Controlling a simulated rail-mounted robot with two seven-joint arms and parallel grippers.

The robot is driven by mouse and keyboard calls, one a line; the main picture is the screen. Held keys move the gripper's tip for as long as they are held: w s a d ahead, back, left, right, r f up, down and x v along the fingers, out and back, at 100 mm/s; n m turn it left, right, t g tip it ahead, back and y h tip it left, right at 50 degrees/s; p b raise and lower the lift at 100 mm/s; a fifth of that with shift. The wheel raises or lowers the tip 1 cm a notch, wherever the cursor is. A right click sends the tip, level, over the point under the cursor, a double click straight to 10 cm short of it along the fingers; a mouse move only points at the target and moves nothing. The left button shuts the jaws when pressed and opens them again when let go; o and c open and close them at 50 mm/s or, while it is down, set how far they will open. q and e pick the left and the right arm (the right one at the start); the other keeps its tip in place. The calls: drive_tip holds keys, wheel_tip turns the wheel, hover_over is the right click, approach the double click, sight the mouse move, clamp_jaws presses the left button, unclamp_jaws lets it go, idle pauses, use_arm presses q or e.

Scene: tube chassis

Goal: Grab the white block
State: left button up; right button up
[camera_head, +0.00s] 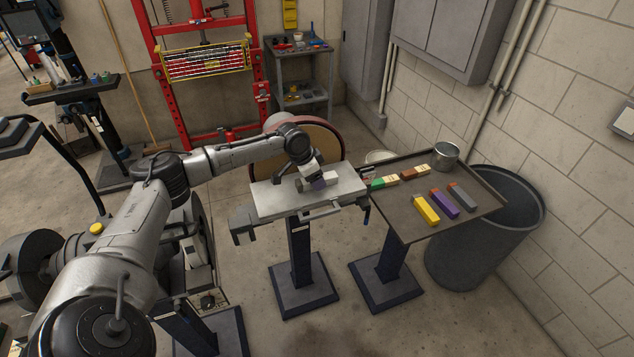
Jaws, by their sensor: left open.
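My left gripper (316,184) is open, low over the pale grey work table (270,200) of the sander. A small light grey piece (331,177) shows right beside the fingers; I cannot tell whether it is the white block or part of the gripper. A purple-blue patch also shows at the fingers, too small to identify. No block that is clearly all white shows elsewhere. Two blocks on the tray have pale ends: a green one (384,182) and a brown one (415,172). My right gripper is not in view.
The dark tray (405,228) on a stand also holds a yellow block (425,210), a purple block (443,203), a grey block (462,197) and a metal can (446,155). A large bin (475,262) stands beside it. The sander's round disc (335,142) rises behind the work table.

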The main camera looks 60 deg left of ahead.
use_arm(q)
drive_tip(key=shift+w+f, duration=0.1)
drive_tip(key=shift+f, duration=0.15)
drive_tip(key=c, duration=1.2)
